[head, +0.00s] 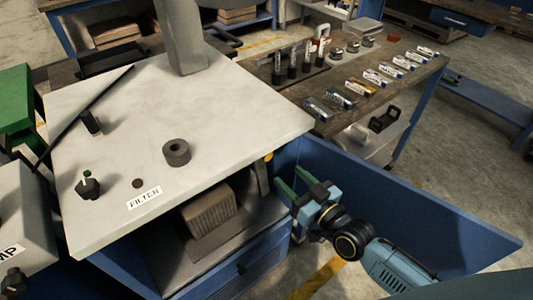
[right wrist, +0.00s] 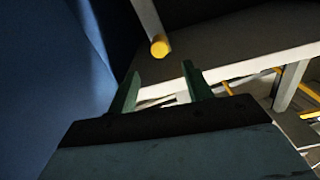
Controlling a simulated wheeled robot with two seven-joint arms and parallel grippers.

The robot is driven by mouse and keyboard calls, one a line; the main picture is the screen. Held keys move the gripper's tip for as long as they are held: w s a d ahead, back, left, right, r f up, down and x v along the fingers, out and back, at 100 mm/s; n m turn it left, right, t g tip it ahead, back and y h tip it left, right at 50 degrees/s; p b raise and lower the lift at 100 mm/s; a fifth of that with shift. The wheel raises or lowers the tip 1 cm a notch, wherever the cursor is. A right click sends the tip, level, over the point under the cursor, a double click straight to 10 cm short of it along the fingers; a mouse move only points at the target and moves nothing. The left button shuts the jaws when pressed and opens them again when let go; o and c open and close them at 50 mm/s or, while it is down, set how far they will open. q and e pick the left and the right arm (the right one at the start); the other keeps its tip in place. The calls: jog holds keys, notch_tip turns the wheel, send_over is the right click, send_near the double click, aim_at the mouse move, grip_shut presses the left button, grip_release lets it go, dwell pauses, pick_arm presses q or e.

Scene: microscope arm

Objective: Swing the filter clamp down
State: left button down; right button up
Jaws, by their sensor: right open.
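The filter clamp looks like a pale grey lever with a yellow-orange end (head: 268,157), at the right side of the open cabinet compartment under the white worktop. In the right wrist view its yellow end (right wrist: 159,46) shows just beyond and between my fingertips, apart from them. A brown ribbed filter block (head: 210,210) sits inside the compartment. My right gripper (head: 291,180) is open and empty at the compartment's right front, beside the lever. Its two green fingers also show in the right wrist view (right wrist: 161,70). My left gripper is not seen.
The white worktop (head: 110,215) with the FILTER label overhangs the compartment. An open blue door (head: 400,195) stands to the right, close to my right gripper. A wooden bench (head: 340,110) with several small items is behind. A dark ring (head: 176,152) sits on the worktop.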

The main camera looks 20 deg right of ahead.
aim_at(269, 157)
jog(key=b+x, duration=0.1)
jog(key=x, duration=0.9)
jog(key=shift+w+f, duration=0.1)
grip_shut()
